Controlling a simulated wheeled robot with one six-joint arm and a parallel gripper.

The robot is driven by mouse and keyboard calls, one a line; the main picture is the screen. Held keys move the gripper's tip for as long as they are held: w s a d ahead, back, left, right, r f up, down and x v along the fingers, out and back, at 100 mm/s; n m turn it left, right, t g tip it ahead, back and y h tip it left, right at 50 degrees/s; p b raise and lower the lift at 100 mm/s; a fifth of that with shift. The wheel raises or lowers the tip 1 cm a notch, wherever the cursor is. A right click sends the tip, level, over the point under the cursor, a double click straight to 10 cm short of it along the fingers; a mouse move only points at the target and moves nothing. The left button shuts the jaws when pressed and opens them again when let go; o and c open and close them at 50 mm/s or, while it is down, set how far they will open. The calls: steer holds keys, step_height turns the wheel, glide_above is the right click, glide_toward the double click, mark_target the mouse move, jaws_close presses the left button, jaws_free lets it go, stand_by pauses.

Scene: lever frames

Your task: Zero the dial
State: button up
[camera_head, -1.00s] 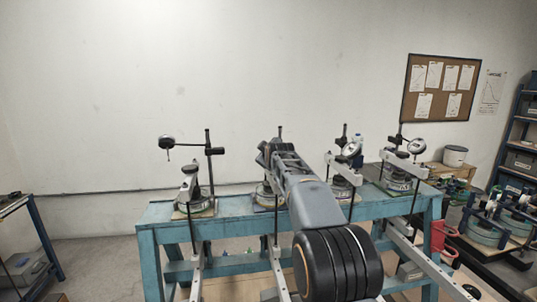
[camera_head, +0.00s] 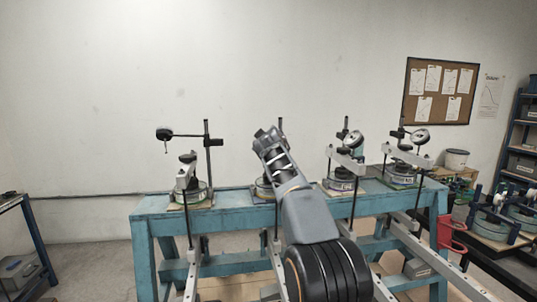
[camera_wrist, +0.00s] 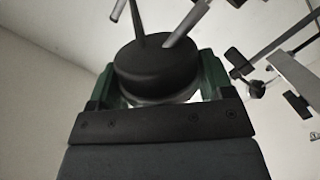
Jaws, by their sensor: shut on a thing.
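My gripper (camera_head: 268,140) is raised over the second lever frame from the left and hides that frame's dial in the head view. In the wrist view, its two green fingers (camera_wrist: 158,80) are shut on the sides of a round black body (camera_wrist: 155,70), apparently the back of a dial gauge. Thin grey rods run up from this body. The dial's face and needle do not show. Two other dials, with pale faces, sit on the third frame (camera_head: 355,140) and the fourth frame (camera_head: 420,136). The left frame's dial (camera_head: 165,134) is seen edge-on.
The lever frames stand in a row on a blue bench (camera_head: 230,218), with long pale lever arms (camera_head: 420,250) reaching out in front. A second bench with green-based devices (camera_head: 490,222) stands at the far right.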

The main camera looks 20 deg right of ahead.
stand_by(0.3)
steer(key=o, duration=0.9)
steer(key=shift+o, duration=0.2)
steer(key=shift+s, duration=0.1)
steer(key=b+v, duration=0.6)
steer(key=v, duration=0.7)
steer(key=shift+s+a, duration=0.2)
steer(key=shift+s, duration=0.1)
